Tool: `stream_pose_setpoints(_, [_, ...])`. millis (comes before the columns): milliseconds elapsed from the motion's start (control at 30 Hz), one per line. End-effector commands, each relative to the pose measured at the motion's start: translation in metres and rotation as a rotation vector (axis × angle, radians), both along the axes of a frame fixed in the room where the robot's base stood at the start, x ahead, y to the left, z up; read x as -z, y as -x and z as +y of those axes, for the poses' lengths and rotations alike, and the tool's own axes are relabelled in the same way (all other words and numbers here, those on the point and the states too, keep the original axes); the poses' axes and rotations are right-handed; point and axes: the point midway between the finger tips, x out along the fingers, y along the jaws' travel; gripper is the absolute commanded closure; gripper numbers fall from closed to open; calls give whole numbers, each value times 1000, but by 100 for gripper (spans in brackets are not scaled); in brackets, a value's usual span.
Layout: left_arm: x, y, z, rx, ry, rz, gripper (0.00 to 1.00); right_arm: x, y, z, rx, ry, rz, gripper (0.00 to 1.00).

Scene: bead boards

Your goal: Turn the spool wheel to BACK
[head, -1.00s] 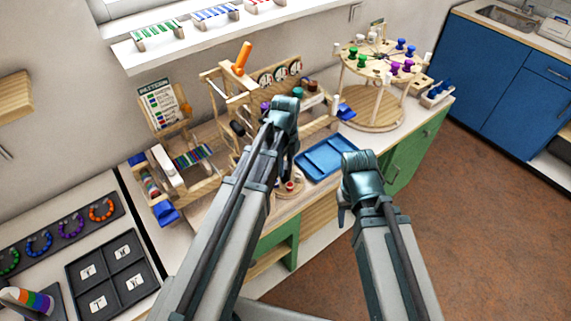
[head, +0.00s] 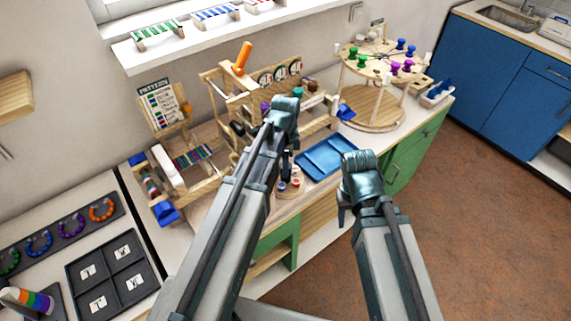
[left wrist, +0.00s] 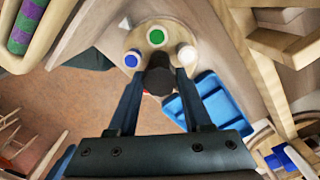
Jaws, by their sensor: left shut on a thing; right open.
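The spool wheel is a round wooden disc, low in the left wrist view's far half (left wrist: 176,38), with a dark knob (left wrist: 158,75) at its middle. A blue spool (left wrist: 132,59), a green spool (left wrist: 156,37) and a white spool (left wrist: 187,55) stand on it; a bit of red shows behind the knob. My left gripper (left wrist: 158,80) is shut on the knob. In the head view the wheel (head: 290,194) is mostly hidden below my left gripper (head: 288,172). My right gripper (head: 358,165) is open and empty, to the right of the blue tray.
A blue tray (head: 326,157) lies right beside the wheel. A wooden frame with dials (head: 280,73) stands behind, and a round two-level stand with pegs (head: 372,120) is at the right. A bead loom (head: 190,160) is at the left. A small white pointer (left wrist: 124,22) lies near the wheel.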

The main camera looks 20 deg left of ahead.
Motion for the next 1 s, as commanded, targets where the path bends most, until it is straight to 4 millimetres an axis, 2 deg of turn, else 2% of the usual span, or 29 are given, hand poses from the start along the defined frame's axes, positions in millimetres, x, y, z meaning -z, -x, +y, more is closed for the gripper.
stream_pose_setpoints(1000, [0, 0, 0, -964, 0, 0, 100, 0, 0, 0, 0, 0, 0, 50])
